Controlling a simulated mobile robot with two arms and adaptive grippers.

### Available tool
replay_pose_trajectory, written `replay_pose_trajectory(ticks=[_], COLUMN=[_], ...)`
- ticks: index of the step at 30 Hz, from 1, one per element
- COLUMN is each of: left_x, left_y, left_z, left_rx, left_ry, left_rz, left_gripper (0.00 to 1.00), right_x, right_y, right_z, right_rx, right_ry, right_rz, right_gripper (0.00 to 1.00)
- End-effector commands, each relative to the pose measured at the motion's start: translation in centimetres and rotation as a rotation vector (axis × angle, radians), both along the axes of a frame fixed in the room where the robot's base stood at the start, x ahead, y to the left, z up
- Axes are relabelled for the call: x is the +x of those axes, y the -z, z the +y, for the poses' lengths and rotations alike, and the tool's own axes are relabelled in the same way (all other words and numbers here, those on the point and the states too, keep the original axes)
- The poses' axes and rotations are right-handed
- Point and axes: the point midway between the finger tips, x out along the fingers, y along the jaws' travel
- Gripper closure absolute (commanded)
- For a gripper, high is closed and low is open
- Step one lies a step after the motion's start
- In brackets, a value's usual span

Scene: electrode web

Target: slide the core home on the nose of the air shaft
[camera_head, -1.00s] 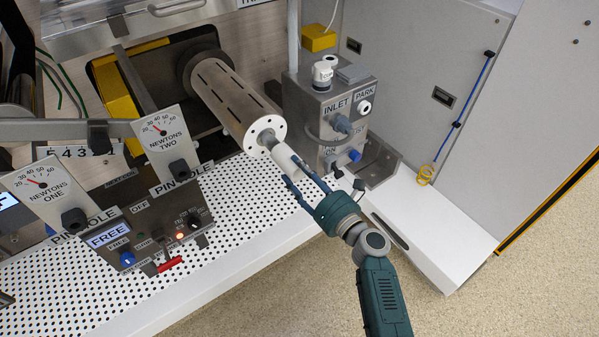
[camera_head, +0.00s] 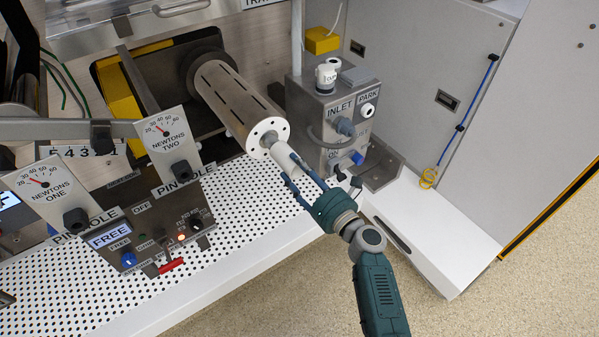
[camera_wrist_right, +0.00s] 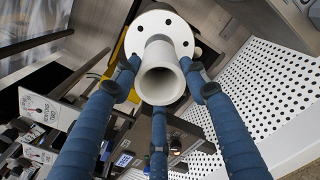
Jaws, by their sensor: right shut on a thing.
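The core (camera_head: 287,158) is a short white tube. My right gripper (camera_head: 297,171) is shut on it, and the tube lies in line with the air shaft (camera_head: 226,92), a grey slotted cylinder with a pale round end face (camera_head: 268,136). A little of the dark nose (camera_head: 269,139) shows between that face and the core. In the right wrist view the core (camera_wrist_right: 160,82) points its open end at the camera, between the blue fingers (camera_wrist_right: 159,70), with the holed face (camera_wrist_right: 180,28) behind it. How far the core sits over the nose is hidden. My left gripper is not in view.
A metal valve box (camera_head: 330,115) with INLET and PARK labels stands close right of the shaft. Tension gauges (camera_head: 170,143) and a control panel (camera_head: 150,232) are at the left. A perforated white deck (camera_head: 240,205) lies below; the floor in front is clear.

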Motion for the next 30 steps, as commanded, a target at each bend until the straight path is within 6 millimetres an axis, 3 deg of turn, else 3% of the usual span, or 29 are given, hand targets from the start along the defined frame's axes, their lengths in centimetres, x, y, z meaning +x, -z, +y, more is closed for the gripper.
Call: replay_pose_trajectory(ticks=[25, 26, 28, 30], left_x=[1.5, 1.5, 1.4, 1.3], left_y=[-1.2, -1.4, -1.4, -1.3], left_z=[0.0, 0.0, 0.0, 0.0], left_rx=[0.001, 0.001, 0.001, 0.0], left_ry=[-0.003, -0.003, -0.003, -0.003], left_rz=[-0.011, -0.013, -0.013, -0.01], left_gripper=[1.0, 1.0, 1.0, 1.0], right_x=[2.0, 2.0, 2.0, 2.0], right_y=[-0.1, -0.1, -0.1, -0.2], right_z=[1.2, 1.2, 1.2, 1.2], right_rx=[0.002, 0.002, 0.002, 0.003], right_ry=[0.006, 0.008, 0.008, 0.007], right_rz=[0.0, 0.001, 0.0, -0.001], right_gripper=[0.87, 0.5, 0.36, 0.34])
